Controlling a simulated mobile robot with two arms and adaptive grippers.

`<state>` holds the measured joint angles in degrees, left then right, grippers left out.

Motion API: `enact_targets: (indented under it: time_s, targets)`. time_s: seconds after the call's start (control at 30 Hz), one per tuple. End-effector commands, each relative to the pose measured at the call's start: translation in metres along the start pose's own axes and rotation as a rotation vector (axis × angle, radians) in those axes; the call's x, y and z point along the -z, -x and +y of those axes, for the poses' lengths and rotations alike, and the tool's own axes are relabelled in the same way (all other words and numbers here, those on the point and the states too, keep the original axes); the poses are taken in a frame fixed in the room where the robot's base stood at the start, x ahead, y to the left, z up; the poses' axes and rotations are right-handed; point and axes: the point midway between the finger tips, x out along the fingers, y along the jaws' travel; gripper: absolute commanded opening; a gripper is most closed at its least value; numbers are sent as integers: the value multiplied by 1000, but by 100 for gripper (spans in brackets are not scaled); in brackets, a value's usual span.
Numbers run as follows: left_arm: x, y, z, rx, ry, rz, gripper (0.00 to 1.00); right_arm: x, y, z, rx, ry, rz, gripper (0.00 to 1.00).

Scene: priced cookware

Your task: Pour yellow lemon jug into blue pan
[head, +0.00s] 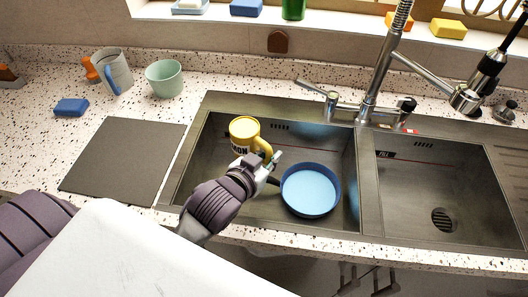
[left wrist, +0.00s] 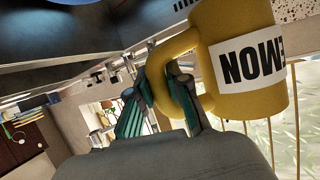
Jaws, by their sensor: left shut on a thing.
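The yellow lemon jug (head: 243,130), with a white label reading partly "MON", is over the left sink basin and looks roughly upright. My left gripper (head: 268,160) is shut on its handle. In the left wrist view the fingers (left wrist: 162,100) close around the handle of the jug (left wrist: 250,75), whose label looks upside down there. The blue pan (head: 310,190), with a light blue inside, sits in the left basin, right of and nearer than the jug. The jug's contents cannot be made out. My right gripper is not in view.
The steel sink (head: 368,190) has an empty right basin. A tall faucet (head: 377,75) stands behind it. A dark grey mat (head: 122,160) lies left of the sink.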

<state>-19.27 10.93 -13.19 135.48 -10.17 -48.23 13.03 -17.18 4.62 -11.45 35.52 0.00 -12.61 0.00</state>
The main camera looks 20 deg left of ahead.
Motion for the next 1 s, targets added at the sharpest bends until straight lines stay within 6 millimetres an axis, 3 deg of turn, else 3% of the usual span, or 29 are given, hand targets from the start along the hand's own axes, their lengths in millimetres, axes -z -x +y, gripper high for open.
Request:
enact_targets:
  time_s: [0.23,0.5,1.0]
  targets:
    - [-32,-22,40,-229,-104,16,0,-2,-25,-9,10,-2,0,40]
    - [-60,-32,77,-478,-213,34,0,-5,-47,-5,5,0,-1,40]
    - [-96,-33,110,-810,-355,55,0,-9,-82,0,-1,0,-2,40]
